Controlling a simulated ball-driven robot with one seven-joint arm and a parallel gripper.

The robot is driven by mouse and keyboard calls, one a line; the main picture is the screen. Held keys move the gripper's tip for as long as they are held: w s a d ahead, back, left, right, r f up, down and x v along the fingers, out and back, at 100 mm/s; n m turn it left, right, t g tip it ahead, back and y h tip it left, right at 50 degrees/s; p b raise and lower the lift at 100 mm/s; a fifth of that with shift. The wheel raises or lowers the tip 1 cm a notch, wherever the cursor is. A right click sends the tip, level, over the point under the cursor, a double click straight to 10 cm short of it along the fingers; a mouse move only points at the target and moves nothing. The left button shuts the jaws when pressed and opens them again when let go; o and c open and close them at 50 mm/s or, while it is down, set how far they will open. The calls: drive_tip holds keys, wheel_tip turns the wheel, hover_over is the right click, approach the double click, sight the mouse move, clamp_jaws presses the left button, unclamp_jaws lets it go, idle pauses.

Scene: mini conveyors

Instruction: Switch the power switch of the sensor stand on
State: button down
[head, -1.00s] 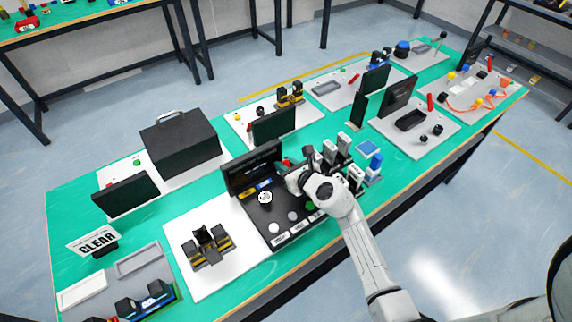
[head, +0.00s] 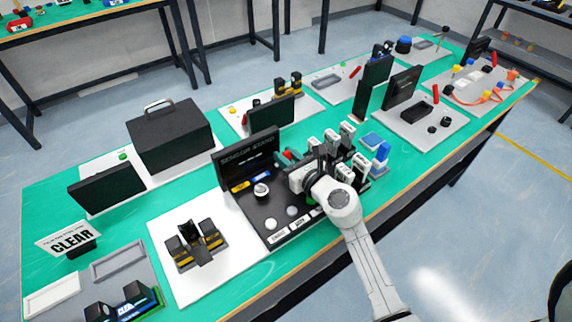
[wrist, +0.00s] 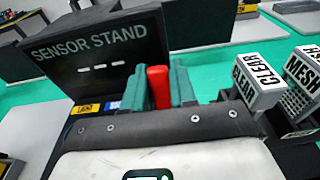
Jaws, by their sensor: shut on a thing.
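The sensor stand (head: 232,179) has an upright black panel with its name and three pale dashes, which also shows in the wrist view (wrist: 60,75). A red switch handle (wrist: 158,86) stands upright in front of the panel at its right. My gripper (wrist: 157,92) is shut on this handle, one green finger on each side. In the head view the gripper (head: 287,157) is at the right end of the panel. The handle's lower part and base are hidden by the fingers and the gripper body.
CLEAR and MESH blocks (wrist: 257,78) stand close to the right of my gripper. In the head view, a white round knob (head: 261,190) and pale buttons (head: 271,224) lie on the black base. A blue block (head: 382,152) is further right.

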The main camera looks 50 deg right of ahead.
idle(0.3)
drive_tip(key=c, duration=1)
unclamp_jaws()
drive_tip(key=b+v, duration=0.1)
drive_tip(key=v, duration=1)
